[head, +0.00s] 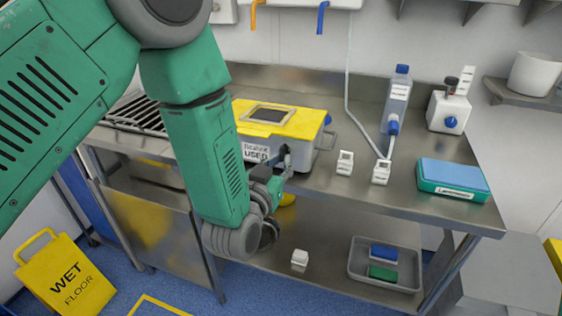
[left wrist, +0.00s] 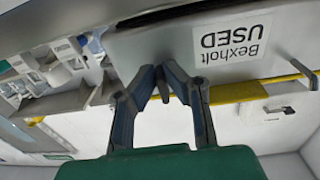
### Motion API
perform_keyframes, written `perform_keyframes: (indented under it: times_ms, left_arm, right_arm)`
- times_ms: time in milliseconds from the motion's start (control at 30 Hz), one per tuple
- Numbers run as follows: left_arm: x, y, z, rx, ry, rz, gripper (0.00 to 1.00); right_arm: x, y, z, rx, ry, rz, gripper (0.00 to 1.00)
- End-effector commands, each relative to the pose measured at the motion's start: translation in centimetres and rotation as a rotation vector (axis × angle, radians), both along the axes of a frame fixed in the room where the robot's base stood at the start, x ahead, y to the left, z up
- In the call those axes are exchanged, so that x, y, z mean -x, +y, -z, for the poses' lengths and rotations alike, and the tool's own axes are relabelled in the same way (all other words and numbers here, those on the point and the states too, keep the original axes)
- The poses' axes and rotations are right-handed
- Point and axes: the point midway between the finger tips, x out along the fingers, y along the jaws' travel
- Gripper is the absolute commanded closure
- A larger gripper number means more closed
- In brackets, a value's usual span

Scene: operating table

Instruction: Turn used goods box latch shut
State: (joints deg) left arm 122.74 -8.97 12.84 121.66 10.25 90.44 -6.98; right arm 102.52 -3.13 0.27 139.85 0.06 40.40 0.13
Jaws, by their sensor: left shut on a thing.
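My left gripper (head: 286,157) is at the box's front face, right of the label. In the left wrist view my left gripper (left wrist: 162,72) has its fingers closed together on a small dark piece (left wrist: 163,92), apparently the latch. The fingers hide most of it, so its angle is unclear. My right gripper is not in view.
Right of the box stand small white holders (head: 345,163), a clear bottle (head: 397,98), a white container (head: 448,110) and a blue-green case (head: 452,180). A grey tray (head: 356,262) is on the lower shelf. A wet floor sign (head: 66,280) stands at lower left.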

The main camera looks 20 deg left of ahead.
Motion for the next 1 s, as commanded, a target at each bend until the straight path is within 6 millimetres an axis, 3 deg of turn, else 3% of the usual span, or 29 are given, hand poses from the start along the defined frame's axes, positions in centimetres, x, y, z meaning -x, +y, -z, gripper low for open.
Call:
perform_keyframes:
  times_ms: [67,133,167,567,1000]
  left_arm:
    - [-0.1,0.0,-0.3,0.001,-0.009,-0.001,1.0]
    - [-0.1,0.0,-0.3,0.001,-0.009,-0.001,0.78]
    - [-0.1,0.0,-0.3,0.001,-0.009,-0.001,0.72]
    - [0.5,0.0,0.0,0.001,0.0,0.0,0.72]
    - [8.9,0.6,0.1,-0.001,0.002,0.001,0.72]
  right_arm:
    - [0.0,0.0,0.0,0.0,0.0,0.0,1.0]
    - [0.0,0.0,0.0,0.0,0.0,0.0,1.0]
    - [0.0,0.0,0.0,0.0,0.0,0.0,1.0]
    - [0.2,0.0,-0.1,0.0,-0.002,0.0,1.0]
    - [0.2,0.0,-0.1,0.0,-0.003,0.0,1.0]
